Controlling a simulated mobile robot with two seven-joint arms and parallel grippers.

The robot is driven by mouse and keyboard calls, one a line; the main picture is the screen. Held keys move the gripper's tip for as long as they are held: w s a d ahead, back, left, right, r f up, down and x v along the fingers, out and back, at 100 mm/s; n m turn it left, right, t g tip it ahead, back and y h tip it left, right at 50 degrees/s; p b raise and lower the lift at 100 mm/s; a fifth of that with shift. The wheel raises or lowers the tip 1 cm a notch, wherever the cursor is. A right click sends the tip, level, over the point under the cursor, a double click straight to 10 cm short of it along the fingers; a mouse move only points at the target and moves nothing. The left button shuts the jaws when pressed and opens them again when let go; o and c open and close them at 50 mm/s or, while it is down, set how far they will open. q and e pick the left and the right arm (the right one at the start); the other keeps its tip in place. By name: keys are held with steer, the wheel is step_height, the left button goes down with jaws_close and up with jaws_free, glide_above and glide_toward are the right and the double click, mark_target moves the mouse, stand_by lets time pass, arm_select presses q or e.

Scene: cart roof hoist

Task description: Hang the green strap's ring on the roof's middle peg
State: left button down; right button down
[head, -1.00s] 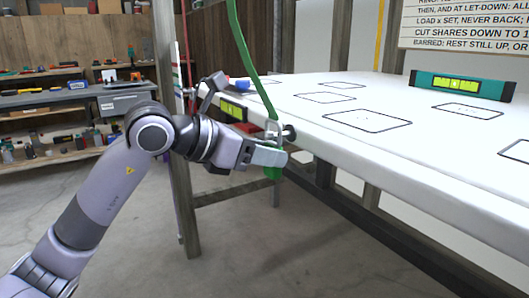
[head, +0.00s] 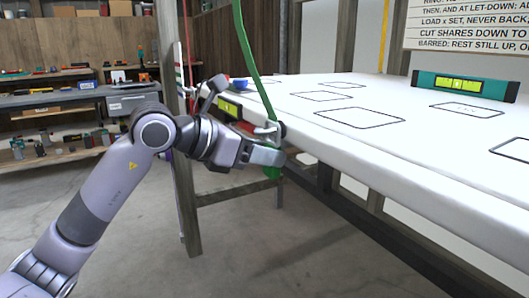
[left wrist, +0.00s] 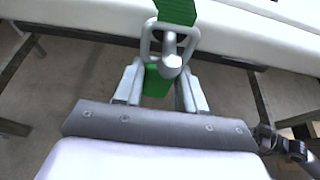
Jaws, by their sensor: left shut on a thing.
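The green strap (head: 250,65) comes down taut from above to a grey metal ring (head: 266,130) at the near left edge of the white roof. My left gripper (head: 266,157) is shut on the green strap's tail just below the ring. In the left wrist view the green tail (left wrist: 157,82) sits between the two fingers. There the ring (left wrist: 150,42) lies at a round-headed grey peg (left wrist: 171,66) on the roof edge. The peg's head overlaps the ring's lower part; I cannot tell whether the ring is fully around it. My right gripper is not in view.
The white roof (head: 400,150) fills the right side, with a green-framed level (head: 465,86) on top. Another level (head: 228,108) is near its left end. A wooden post (head: 186,200) stands behind my left arm. Shelves stand at the back left.

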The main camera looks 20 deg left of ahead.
arm_select(q)
steer(key=c, duration=0.6)
jaws_free()
steer(key=shift+o, duration=0.2)
